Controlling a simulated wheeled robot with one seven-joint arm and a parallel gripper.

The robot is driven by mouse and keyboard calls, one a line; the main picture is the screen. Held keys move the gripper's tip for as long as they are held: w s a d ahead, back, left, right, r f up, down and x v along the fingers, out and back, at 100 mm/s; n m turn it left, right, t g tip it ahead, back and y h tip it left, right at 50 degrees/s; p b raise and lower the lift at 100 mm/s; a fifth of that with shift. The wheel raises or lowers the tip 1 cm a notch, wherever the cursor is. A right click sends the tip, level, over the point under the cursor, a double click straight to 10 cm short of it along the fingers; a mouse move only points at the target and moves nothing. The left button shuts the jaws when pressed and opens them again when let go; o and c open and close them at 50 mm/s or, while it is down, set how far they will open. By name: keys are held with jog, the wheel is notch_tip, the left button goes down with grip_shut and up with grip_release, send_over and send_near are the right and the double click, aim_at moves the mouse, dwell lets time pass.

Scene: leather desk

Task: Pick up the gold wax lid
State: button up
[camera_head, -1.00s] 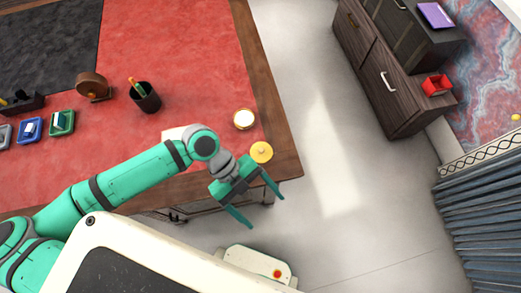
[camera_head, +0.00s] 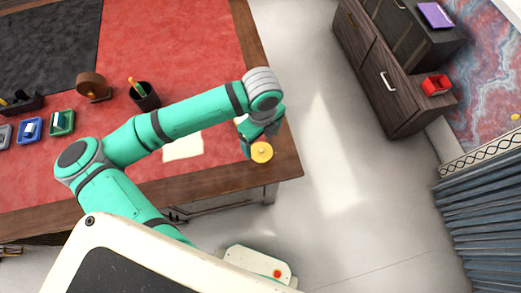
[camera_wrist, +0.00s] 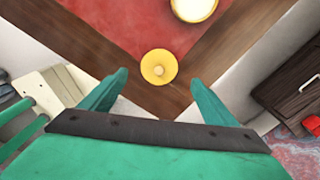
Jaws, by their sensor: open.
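The gold wax lid (camera_head: 262,152) is a round yellow disc with a small knob, lying on the wooden border near the desk's right front corner. In the wrist view the lid (camera_wrist: 159,67) lies ahead of my open fingers, about midway between them. My gripper (camera_head: 262,139) is above the desk corner, close to the lid in the head view; its two fingers (camera_wrist: 156,88) are apart with nothing between them. The height of the fingers over the lid is hard to tell.
A pale round candle-like pot (camera_wrist: 194,8) stands just beyond the lid; my arm covers most of it in the head view. A white paper (camera_head: 183,146) lies left on the red leather. A dark pen cup (camera_head: 145,96) stands farther back. Floor is open right of the desk.

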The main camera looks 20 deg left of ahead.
aim_at(261, 150)
jog(key=shift+s+f, duration=0.15)
jog(key=shift+f, duration=2.75)
jog(key=shift+c, duration=0.4)
jog(key=c, duration=1)
